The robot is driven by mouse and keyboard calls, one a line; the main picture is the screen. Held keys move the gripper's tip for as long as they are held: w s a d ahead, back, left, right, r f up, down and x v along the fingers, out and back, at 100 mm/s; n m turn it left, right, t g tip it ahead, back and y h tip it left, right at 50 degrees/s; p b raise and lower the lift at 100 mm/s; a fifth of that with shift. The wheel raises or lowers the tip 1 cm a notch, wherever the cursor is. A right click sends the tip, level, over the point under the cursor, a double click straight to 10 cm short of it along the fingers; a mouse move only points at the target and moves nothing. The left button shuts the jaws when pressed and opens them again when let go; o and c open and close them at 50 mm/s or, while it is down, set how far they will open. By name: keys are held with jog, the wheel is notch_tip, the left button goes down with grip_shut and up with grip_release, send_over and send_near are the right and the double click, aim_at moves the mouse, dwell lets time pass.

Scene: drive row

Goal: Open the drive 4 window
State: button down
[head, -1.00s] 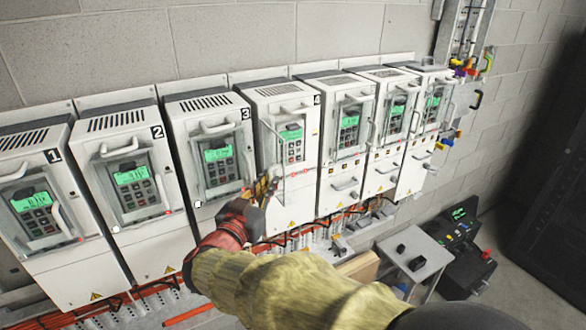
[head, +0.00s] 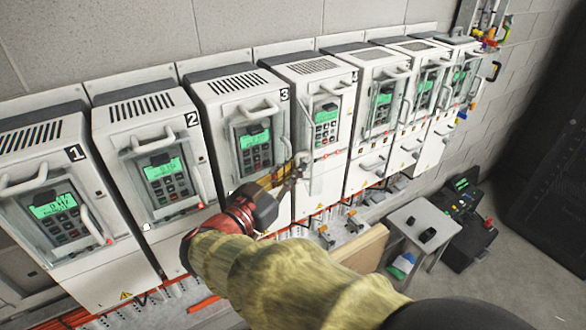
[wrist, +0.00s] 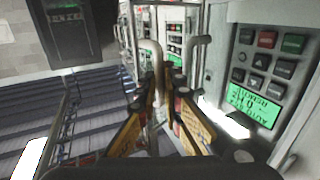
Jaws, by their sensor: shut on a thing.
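Drive 4 (head: 318,80) is the white cabinet marked 4, right of drive 3. Its green display and keypad (head: 326,118) show uncovered, and they also show upside down at the right of the wrist view (wrist: 262,75). The drive 4 window seems to be swung out from the cabinet, seen nearly edge-on; its exact angle is hard to tell. My gripper (head: 292,172) is in front of the cabinet's lower left. Its fingers (wrist: 160,92) are shut on the window's grey bar handle (wrist: 154,58). The fingers hide part of the handle.
Drive 3 (head: 232,88) stands close on the left with its window shut and handles protruding. More drives with protruding handles stand on the right. A small grey table (head: 424,222) and a black case (head: 462,225) stand at lower right. Open floor lies in front of them.

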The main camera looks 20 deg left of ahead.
jog(key=shift+w+r, duration=0.1)
jog(key=shift+r, duration=0.35)
jog(key=c, duration=2.4)
grip_release()
jog(key=shift+o, duration=1.2)
jog(key=shift+w+f, duration=0.25)
jog(key=shift+w, duration=0.1)
jog(key=shift+o, duration=1)
jog(key=shift+s+f, duration=0.1)
jog(key=shift+s, duration=0.15)
jog(key=shift+w, duration=0.1)
jog(key=shift+f, duration=0.1)
